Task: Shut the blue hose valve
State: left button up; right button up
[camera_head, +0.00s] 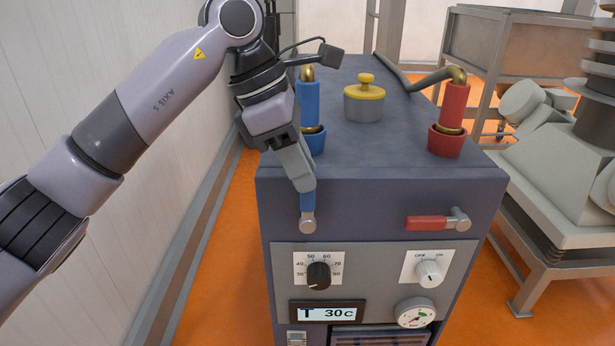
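The blue hose valve handle (307,202) is on the front of the dark blue-grey machine, at its upper left. It points upward from its round metal pivot (308,223), close to vertical. My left gripper (303,184) reaches down from above, with its fingers at the handle's upper end and hiding that end. The fingers overlap in this view, so I cannot tell whether they are closed on the handle. My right gripper is out of view.
A red valve handle (427,223) lies horizontal at the right of the machine front (480,190). Blue (308,103) and red (454,107) hose fittings and a yellow-topped cap (366,92) stand on top. Below are a dial (319,275), a display and a gauge (415,314).

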aim_at(308, 200)
pick_arm(q)
jog(key=shift+x, duration=1.15)
jog(key=shift+c, duration=0.3)
grip_shut()
